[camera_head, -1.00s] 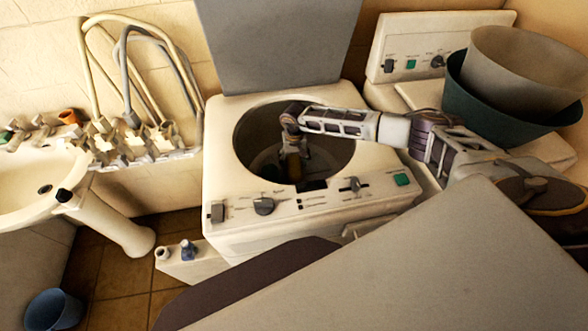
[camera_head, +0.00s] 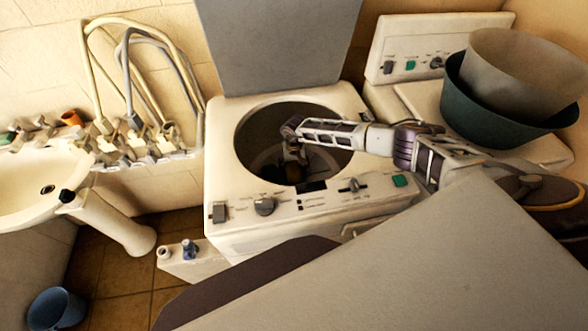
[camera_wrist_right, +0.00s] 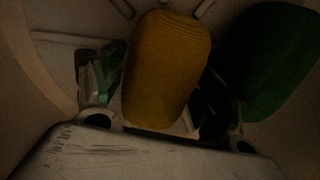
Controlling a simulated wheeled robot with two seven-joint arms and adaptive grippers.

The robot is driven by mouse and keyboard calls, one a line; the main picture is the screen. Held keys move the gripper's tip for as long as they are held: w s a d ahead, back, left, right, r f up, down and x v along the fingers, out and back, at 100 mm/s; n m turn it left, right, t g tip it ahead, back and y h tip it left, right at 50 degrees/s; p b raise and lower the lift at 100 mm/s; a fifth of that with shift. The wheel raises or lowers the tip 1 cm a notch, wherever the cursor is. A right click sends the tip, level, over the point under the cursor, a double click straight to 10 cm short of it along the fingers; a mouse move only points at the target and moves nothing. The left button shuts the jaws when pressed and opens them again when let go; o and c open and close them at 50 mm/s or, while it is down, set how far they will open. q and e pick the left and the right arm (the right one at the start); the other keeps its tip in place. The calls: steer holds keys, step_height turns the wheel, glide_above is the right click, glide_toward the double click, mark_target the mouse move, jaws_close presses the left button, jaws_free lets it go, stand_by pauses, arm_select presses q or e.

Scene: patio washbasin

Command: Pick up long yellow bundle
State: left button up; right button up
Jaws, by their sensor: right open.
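The long yellow bundle (camera_wrist_right: 166,70) lies in the dim drum, upright in the right wrist view. My right gripper (camera_wrist_right: 158,95) is open, with one finger on each side of the bundle's near part. I cannot tell whether the fingers touch it. In the head view, my right arm reaches down into the round opening of the washing machine (camera_head: 225,125). The right gripper (camera_head: 295,172) is inside the drum there, dark and partly hidden, and the yellow bundle cannot be made out. My left gripper is not in view.
A dark green bundle (camera_wrist_right: 280,62) lies in the drum to the right of the yellow one. The drum wall curves around. The raised grey lid (camera_head: 280,45) stands behind the opening. Stacked tubs (camera_head: 505,115) stand at the right, and a sink (camera_head: 30,195) at the left.

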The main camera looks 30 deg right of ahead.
mark_target(294, 165)
steer(key=shift+c, duration=0.5)
steer(key=c, duration=0.9)
steer(key=shift+r, duration=0.1)
steer(key=shift+r+b, duration=0.8)
steer(key=shift+r, duration=4.15)
steer(key=shift+r+p, duration=0.35)
steer(key=shift+p, duration=0.05)
steer(key=shift+r+p, duration=1.4)
steer(key=shift+r, duration=0.05)
steer(key=shift+r+p, duration=1.05)
steer(key=shift+p, duration=0.1)
steer(key=shift+r, duration=0.1)
